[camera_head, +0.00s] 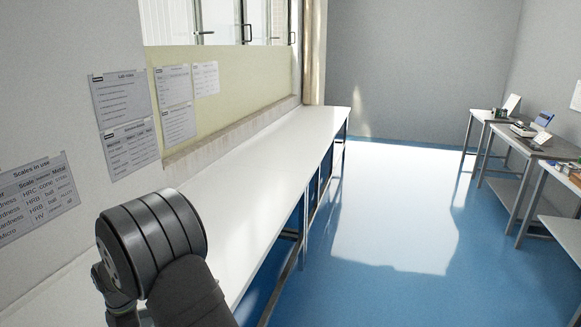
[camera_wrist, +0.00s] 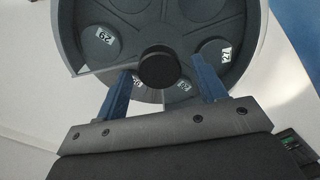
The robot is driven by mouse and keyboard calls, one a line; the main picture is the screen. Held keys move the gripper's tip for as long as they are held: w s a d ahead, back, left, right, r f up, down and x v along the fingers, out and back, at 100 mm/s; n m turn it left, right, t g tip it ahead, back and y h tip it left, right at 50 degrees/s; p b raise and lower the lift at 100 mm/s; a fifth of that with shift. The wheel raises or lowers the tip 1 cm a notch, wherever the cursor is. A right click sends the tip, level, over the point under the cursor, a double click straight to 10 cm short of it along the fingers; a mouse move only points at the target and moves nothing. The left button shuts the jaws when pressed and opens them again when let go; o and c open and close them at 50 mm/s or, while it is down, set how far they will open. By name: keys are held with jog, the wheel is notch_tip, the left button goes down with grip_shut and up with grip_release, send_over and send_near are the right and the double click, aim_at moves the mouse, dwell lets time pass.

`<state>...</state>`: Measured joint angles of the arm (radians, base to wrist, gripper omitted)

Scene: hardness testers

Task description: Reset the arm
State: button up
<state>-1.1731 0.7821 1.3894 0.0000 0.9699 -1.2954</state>
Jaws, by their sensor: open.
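In the wrist view my gripper (camera_wrist: 163,66) is open, its two blue fingers spread apart. A black round knob-like piece (camera_wrist: 159,68) shows between the fingertips; I cannot tell whether they touch it. Below is a round dark grey tray (camera_wrist: 144,22) with round recesses. Discs with white number labels sit in it, one at the left (camera_wrist: 101,45) and one at the right (camera_wrist: 214,52). More labels show partly behind the fingers. In the head view only part of my arm shows at the lower left; the gripper is out of that view.
A long white bench (camera_head: 262,165) runs along the left wall beneath a window. Printed sheets (camera_head: 122,97) hang on the wall. Small tables (camera_head: 494,117) with equipment stand at the right. The blue floor (camera_head: 385,215) between them is clear.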

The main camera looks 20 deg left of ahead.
jog(key=shift+m, duration=1.6)
